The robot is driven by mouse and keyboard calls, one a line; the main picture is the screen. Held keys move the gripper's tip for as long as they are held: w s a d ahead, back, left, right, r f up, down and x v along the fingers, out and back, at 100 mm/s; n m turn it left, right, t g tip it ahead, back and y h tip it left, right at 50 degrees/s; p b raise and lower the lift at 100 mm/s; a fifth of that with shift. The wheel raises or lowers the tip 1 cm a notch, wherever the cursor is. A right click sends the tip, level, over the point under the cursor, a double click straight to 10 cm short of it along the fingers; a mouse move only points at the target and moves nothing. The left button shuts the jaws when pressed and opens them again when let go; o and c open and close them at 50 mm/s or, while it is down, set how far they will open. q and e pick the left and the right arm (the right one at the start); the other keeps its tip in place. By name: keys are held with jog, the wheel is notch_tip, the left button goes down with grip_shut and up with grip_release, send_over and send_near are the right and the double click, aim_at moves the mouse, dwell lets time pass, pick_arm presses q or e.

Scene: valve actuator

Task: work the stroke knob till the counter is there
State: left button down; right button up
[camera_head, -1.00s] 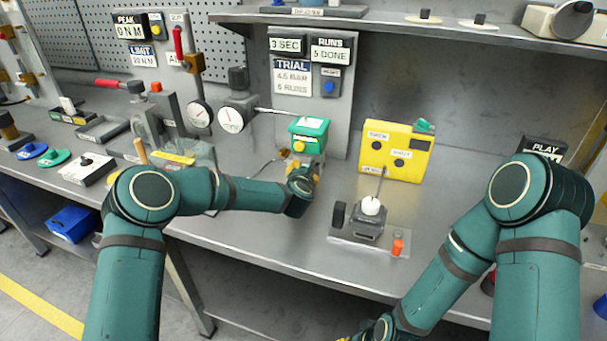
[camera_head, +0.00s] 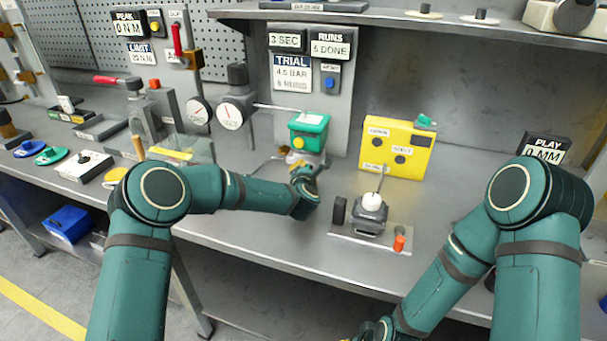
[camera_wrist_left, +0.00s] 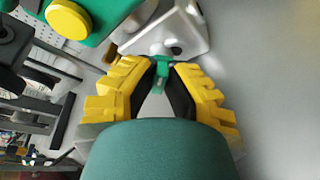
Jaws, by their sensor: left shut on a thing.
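The green actuator housing (camera_head: 309,132) with a yellow knob (camera_head: 302,142) stands before the grey panel. It also shows at the top left of the left wrist view, with the yellow knob (camera_wrist_left: 69,18). My left gripper (camera_head: 302,172) is just below the housing. In the left wrist view my left gripper (camera_wrist_left: 162,80) is shut on a small green knob (camera_wrist_left: 162,68) beside a metal bracket (camera_wrist_left: 168,35). I cannot tell whether this is the stroke knob. The counter (camera_head: 330,48) reads RUNS 5 DONE. Only the edge of my right gripper (camera_head: 346,339) shows at the bottom.
A trial plate (camera_head: 292,75) reads 4.5 BAR, 5 RUNS. A yellow box (camera_head: 395,148) and a dark block with a white top (camera_head: 371,212) stand to the right. Gauges (camera_head: 231,114) are to the left. Bare bench (camera_head: 450,205) lies right of the block.

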pick_arm(q)
jog(key=c, duration=1)
grip_release()
